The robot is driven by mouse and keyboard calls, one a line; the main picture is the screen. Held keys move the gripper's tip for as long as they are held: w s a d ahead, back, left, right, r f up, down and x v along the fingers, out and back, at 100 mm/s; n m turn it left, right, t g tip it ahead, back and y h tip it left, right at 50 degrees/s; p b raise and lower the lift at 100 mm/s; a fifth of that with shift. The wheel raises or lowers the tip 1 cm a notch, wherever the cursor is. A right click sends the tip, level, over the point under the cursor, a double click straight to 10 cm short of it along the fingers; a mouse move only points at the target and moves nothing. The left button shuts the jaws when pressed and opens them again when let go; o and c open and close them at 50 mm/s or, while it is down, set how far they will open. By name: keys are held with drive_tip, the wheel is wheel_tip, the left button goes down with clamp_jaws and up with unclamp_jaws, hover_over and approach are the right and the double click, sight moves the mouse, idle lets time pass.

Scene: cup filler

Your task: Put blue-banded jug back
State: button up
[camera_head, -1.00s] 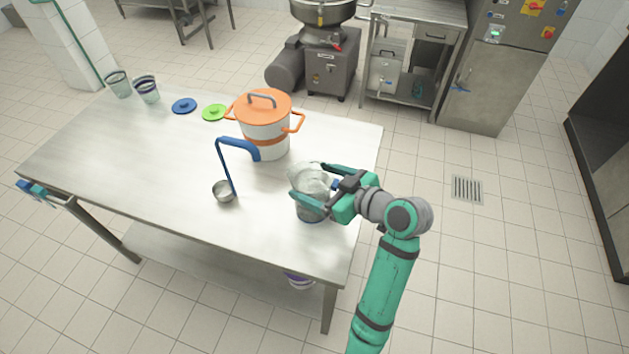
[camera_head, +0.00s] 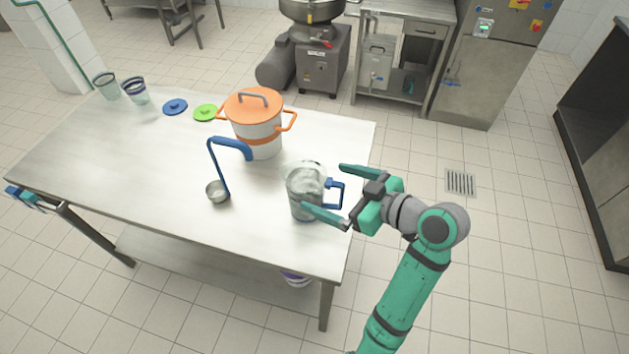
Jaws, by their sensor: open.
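A clear jug (camera_head: 305,189) with a blue handle stands upright on the near right part of the steel table (camera_head: 150,185). A little blue shows at its foot. Its handle points right, towards my gripper. My gripper (camera_head: 331,192) is open and empty, its green fingers spread on either side of the handle. The fingertips reach near the jug's side; whether they touch it I cannot tell.
An orange-lidded pot (camera_head: 255,122) stands behind the jug. A blue-handled ladle (camera_head: 222,175) is to the left. Blue (camera_head: 175,107) and green (camera_head: 206,112) lids and two cups (camera_head: 135,90) (camera_head: 106,86) are farther back. A banded container (camera_head: 296,278) shows beneath the table.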

drive_tip(key=v, duration=0.4)
drive_tip(key=shift+d, duration=0.15)
drive_tip(key=shift+w, duration=0.1)
idle(0.3)
